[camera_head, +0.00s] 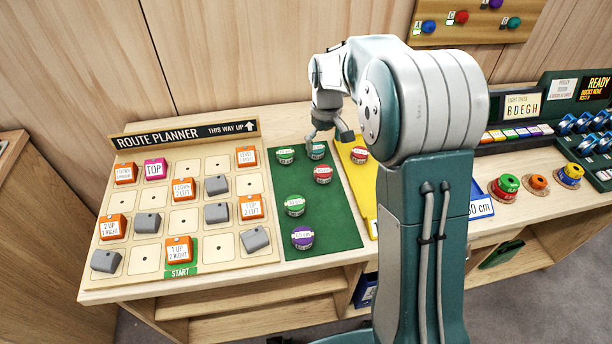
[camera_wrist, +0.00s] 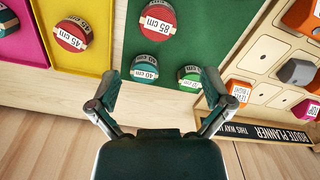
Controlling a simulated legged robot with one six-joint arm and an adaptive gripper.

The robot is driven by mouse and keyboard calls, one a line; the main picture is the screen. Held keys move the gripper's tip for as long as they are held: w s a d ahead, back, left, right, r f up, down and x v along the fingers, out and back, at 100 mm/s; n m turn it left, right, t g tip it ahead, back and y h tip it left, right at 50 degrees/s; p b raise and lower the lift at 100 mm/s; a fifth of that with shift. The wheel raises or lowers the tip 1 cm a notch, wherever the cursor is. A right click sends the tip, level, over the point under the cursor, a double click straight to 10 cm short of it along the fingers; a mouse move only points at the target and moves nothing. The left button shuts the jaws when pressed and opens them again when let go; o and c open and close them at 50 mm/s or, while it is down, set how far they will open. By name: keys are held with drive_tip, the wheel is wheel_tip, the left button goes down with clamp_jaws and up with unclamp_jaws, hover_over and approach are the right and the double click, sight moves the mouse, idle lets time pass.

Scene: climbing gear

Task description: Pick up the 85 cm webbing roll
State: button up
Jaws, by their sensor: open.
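The 85 cm webbing roll is red with a white label and sits on the green mat; it shows in the wrist view (camera_wrist: 158,20) at the top and in the head view (camera_head: 323,175). My gripper (camera_wrist: 161,85) is open and empty, above the mat's far edge. In the head view my gripper (camera_head: 329,142) is beyond the 85 cm roll, by the teal roll. A teal 40 cm roll (camera_wrist: 145,68) and a green roll (camera_wrist: 188,76) lie between my spread fingers in the wrist view, below the 85 cm roll.
A similar red 45 cm roll (camera_wrist: 72,32) sits on the yellow mat (camera_wrist: 93,57) beside the green mat. Another green roll (camera_head: 295,206) and a purple roll (camera_head: 302,238) lie nearer on the green mat. The route planner board (camera_head: 150,222) stands left.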

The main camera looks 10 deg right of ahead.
hover_over(322, 171)
drive_tip(key=d, duration=0.2)
drive_tip(key=f, duration=0.5)
drive_tip(key=shift+w+a, duration=0.1)
drive_tip(key=shift+a, duration=0.1)
drive_tip(key=shift+a+f, duration=0.2)
drive_tip(key=f, duration=0.1)
drive_tip(key=a+f, duration=0.1)
drive_tip(key=f, duration=0.2)
drive_tip(key=shift+a+f, duration=0.25)
drive_tip(key=shift+d+f, duration=0.2)
drive_tip(key=shift+f, duration=0.1)
drive_tip(key=shift+d, duration=0.35)
drive_tip(key=shift+a, duration=0.25)
drive_tip(key=c, duration=1.1)
drive_tip(key=shift+a, duration=0.15)
